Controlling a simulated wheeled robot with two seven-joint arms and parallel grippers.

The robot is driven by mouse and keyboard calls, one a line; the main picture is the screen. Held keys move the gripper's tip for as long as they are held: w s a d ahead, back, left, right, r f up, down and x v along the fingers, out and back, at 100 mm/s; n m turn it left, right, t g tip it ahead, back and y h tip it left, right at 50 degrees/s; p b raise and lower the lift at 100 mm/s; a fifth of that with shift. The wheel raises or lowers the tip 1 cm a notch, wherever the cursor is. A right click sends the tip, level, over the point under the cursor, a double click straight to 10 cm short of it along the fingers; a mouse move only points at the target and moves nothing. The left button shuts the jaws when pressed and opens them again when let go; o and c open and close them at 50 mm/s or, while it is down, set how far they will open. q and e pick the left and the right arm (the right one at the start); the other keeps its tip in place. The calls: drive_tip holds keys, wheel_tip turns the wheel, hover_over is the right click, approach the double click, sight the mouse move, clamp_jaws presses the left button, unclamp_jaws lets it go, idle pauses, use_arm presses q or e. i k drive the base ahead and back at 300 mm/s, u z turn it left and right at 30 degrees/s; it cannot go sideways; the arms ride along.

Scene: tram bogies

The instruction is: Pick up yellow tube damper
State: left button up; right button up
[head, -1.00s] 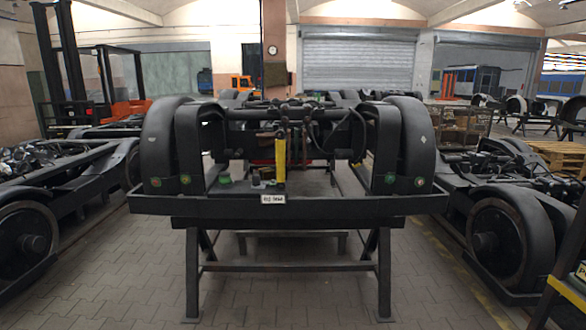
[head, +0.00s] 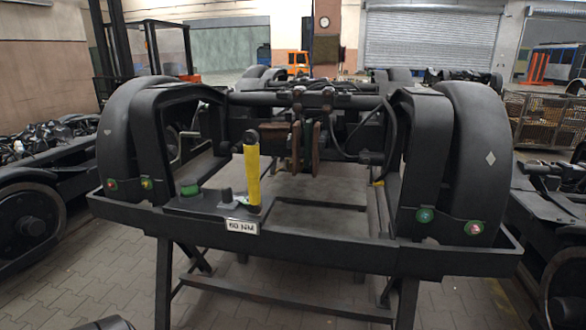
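The yellow tube damper (head: 253,178) stands nearly upright, tilted slightly, at the front of the black bogie. It has a dark round top end, and its lower end meets the front ledge just above a white label (head: 242,227). The label seems to read "60 NM". Neither of my grippers shows in the head view. A dark rounded part at the bottom left edge may be my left arm, but no fingers are visible on it.
The bogie frame (head: 300,250) rests on a dark trestle, with big wheels at both sides. A green-topped part (head: 189,189) and small grey parts (head: 226,196) lie left of the damper. Other bogies stand at left and right. Paved floor shows in front.

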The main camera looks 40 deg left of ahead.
sight(251, 155)
drive_tip(key=i, duration=1.95)
drive_tip(key=u, duration=1.55)
